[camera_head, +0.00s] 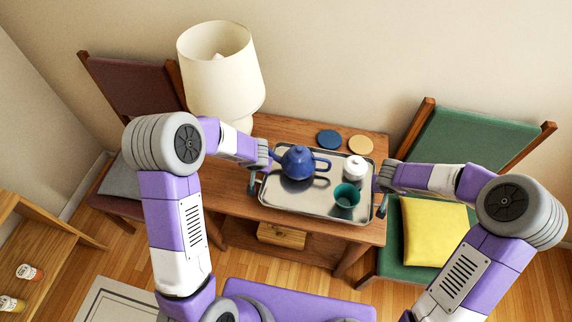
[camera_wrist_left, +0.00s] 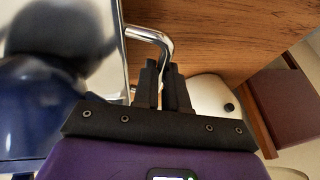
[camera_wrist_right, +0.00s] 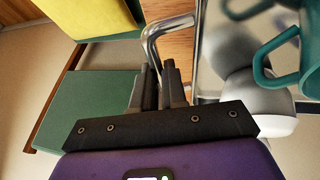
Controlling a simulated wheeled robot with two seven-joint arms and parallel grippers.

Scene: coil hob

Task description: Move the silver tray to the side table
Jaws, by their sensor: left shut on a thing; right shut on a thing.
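The silver tray (camera_head: 308,204) is level over the wooden side table (camera_head: 283,127); I cannot tell whether it rests on it or hangs just above. It carries a blue teapot (camera_head: 298,162), a white lidded pot (camera_head: 355,168) and a teal cup (camera_head: 346,195), all upright. My left gripper (camera_head: 256,183) is shut on the tray's left handle, a bent metal bar that shows in the left wrist view (camera_wrist_left: 153,36). My right gripper (camera_head: 381,203) is shut on the right handle, which shows in the right wrist view (camera_wrist_right: 153,40).
A cream lamp (camera_head: 220,75) stands at the table's back left. Blue (camera_head: 329,139) and tan (camera_head: 360,145) coasters lie behind the tray. A brown chair (camera_head: 130,85) is left, a green chair (camera_head: 470,140) with yellow cushion (camera_head: 433,230) right. A wooden box (camera_head: 282,236) sits on the lower shelf.

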